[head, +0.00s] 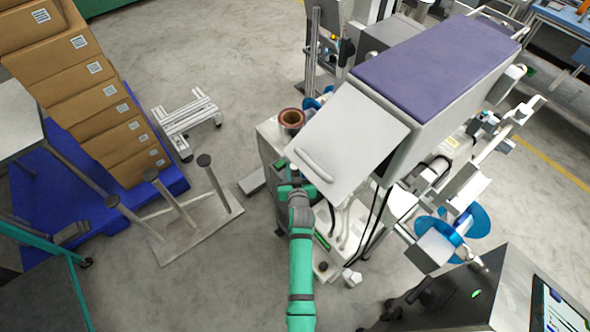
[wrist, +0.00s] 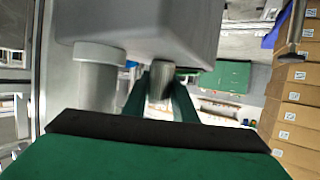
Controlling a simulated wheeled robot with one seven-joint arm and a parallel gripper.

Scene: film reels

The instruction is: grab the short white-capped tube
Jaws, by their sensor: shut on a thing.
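My gripper (wrist: 160,98) has its two green fingers on either side of a short greyish tube (wrist: 160,82) and is shut on it. The tube's upper end is lighter, but a white cap is not clear. In the head view my gripper (head: 285,178) is beside the white machine, at the left edge of its tilted white panel (head: 345,140). The held tube cannot be made out there. In the wrist view a larger pale tube (wrist: 98,80) with a wide rim stands to the left of the fingers, apart from them.
A grey housing (wrist: 150,28) is close above the fingers in the wrist view. A copper-lined reel or cup (head: 292,118) sits on the machine just beyond my gripper.

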